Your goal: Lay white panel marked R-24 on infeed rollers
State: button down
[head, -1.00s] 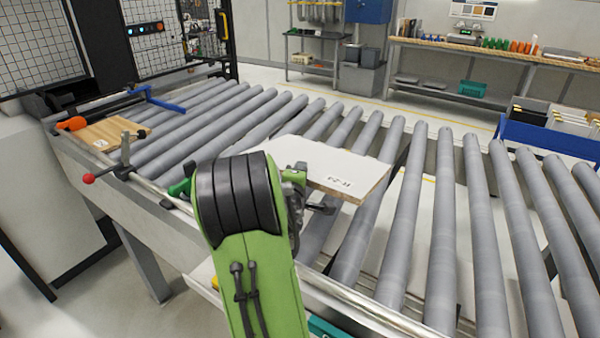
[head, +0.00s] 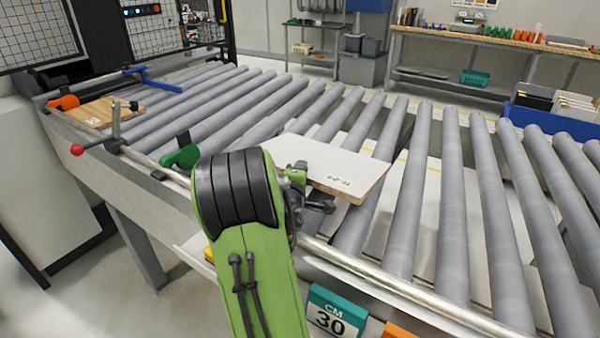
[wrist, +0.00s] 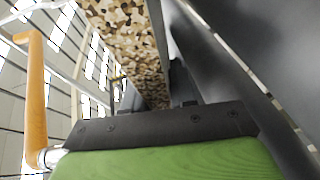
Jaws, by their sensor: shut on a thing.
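The white panel marked R-24 (head: 330,165) is in my gripper (head: 305,205) in the head view, over the infeed rollers (head: 405,195). Its label faces up and its pale brown edge faces me. My gripper is shut on its near side; the fingers are mostly hidden behind my wrist. In the wrist view the panel's speckled chipboard edge (wrist: 130,40) runs between the dark fingers. Whether the panel touches the rollers cannot be told.
A wooden board (head: 95,112) lies at the far left of the rollers, by an orange knob (head: 63,102). A lever with a red ball (head: 77,150) and a green handle (head: 180,157) stand along the near rail. Rollers to the right are clear.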

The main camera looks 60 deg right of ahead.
jog(key=shift+f, duration=0.15)
jog(key=c, duration=0.9)
grip_release()
jog(key=shift+c, duration=0.2)
jog(key=o, duration=0.4)
jog(key=shift+f, duration=0.2)
jog(key=o, duration=0.5)
jog(key=shift+r, duration=0.1)
jog(key=shift+o, duration=0.2)
